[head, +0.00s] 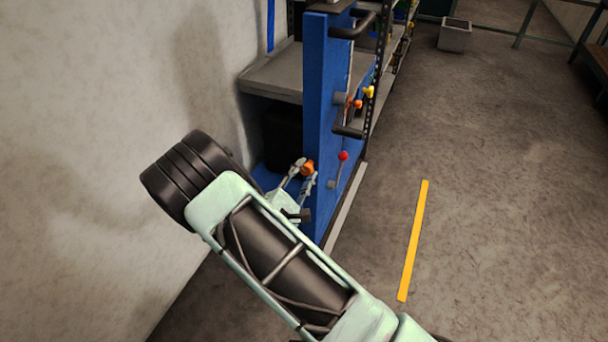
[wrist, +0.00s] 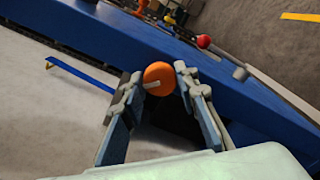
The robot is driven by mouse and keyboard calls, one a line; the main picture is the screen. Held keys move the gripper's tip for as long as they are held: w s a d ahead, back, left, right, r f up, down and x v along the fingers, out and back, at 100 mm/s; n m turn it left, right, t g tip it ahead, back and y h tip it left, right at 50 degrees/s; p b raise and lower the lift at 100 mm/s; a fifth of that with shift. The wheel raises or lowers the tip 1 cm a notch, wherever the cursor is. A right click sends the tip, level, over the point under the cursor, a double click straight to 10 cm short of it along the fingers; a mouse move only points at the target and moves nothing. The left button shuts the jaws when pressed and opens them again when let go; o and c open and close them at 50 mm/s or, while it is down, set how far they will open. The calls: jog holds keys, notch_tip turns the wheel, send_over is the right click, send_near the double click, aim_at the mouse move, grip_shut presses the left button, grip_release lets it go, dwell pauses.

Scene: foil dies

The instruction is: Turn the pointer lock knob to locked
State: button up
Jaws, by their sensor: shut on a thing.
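The knob (wrist: 158,76) is a round orange disc with a pale pointer bar on its face, on the blue panel. In the wrist view my gripper (wrist: 160,82) has one finger on each side of the knob, shut on its rim. The pale bar points left and slightly down in that view. In the head view the orange knob (head: 308,167) shows between the fingertips of my gripper (head: 303,172), low on the blue panel (head: 322,110). The locked mark cannot be made out.
A red-tipped lever (head: 343,157) stands just right of the knob. Orange and yellow knobs (head: 368,92) and black handles (head: 352,27) sit higher on the unit. A grey shelf (head: 275,78) is behind the panel. A pale wall (head: 90,90) is close on the left; open floor lies right.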

jog(key=m+b, duration=0.2)
jog(key=m, duration=0.3)
jog(key=shift+f+b, duration=0.2)
jog(key=shift+b, duration=0.2)
jog(key=shift+r+m+b, duration=0.1)
jog(key=shift+m+b, duration=0.85)
jog(key=shift+m, duration=0.65)
jog(key=o, duration=1.1)
jog(key=shift+r, duration=0.1)
jog(key=shift+o, duration=0.2)
jog(key=v, duration=1.2)
